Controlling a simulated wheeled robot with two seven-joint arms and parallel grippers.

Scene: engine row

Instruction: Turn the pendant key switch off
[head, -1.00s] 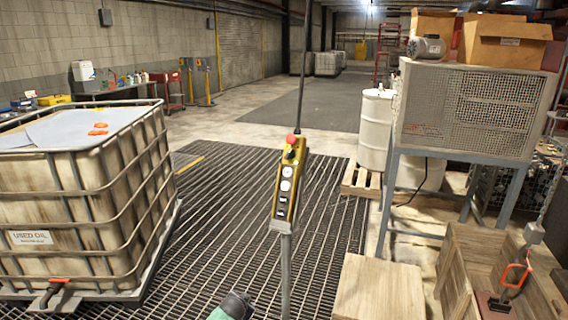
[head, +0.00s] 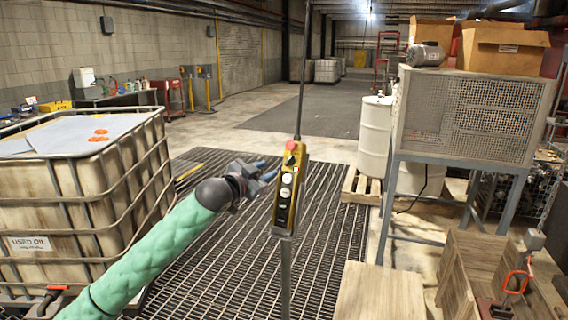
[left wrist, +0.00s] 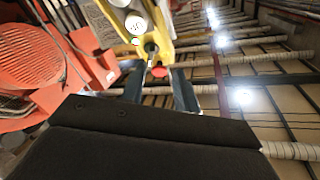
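The yellow pendant (head: 287,190) hangs upright from a cable, with a red mushroom button (head: 292,146) at its top. Just below the red button is the small dark key switch (head: 290,158), then pale round buttons. In the left wrist view the pendant (left wrist: 160,25) comes in from the top, with the key switch (left wrist: 151,49) and red button (left wrist: 160,72) showing. My left gripper (head: 268,170) is open and empty, just left of the pendant near key-switch height. Its two fingers (left wrist: 160,92) are apart in the wrist view; contact cannot be told. My right gripper is not in view.
A caged used-oil tank (head: 90,190) stands on the left. A pale drum (head: 375,140), a metal stand with a mesh-sided unit (head: 470,110) and wooden crates (head: 380,292) are on the right. Floor grating (head: 330,215) surrounds the pendant.

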